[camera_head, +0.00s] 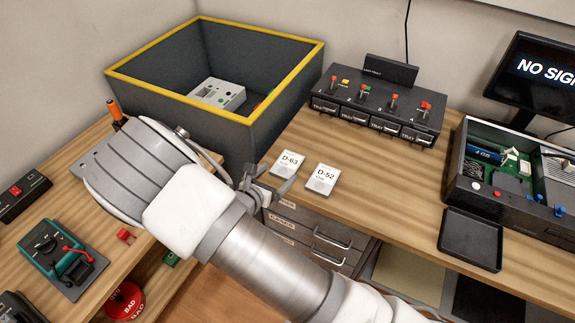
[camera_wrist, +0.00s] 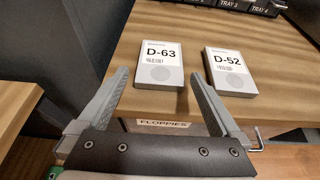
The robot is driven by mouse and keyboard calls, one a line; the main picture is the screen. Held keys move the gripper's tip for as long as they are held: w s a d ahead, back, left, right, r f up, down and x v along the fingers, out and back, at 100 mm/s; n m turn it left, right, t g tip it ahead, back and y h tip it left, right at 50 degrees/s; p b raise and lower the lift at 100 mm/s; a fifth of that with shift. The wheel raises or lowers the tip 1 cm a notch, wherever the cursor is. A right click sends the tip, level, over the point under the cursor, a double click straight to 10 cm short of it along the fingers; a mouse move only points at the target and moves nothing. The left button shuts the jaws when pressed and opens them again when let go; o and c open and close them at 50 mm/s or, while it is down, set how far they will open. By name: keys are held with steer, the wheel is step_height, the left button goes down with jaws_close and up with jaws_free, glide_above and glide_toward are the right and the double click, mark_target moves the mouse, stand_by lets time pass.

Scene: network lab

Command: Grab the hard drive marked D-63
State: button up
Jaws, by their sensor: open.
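The hard drive marked D-63 (camera_head: 287,164) lies flat on the wooden desk, a small white-topped block near the desk's front edge. In the wrist view the D-63 drive (camera_wrist: 161,64) lies ahead of and between my fingers, apart from them. The drive marked D-52 (camera_head: 322,179) lies just right of it, with a small gap; it also shows in the wrist view (camera_wrist: 230,72). My gripper (camera_head: 270,188) is open and empty at the desk's front edge, close to D-63. In the wrist view my gripper (camera_wrist: 164,92) has its two fingers spread wide.
A dark bin with a yellow rim (camera_head: 224,121) stands left of the drives. A tray unit with red-tipped levers (camera_head: 372,107) stands behind them. An opened computer case (camera_head: 515,178) and a black tray (camera_head: 470,240) are at right. Drawers (camera_head: 318,241) sit below the desk edge.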

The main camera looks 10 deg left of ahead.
mark_target(288, 163)
steer(key=x, duration=0.5)
steer(key=shift+r, duration=0.15)
steer(key=c, duration=1.2)
steer(key=shift+r, duration=0.1)
steer(key=shift+c, duration=0.6)
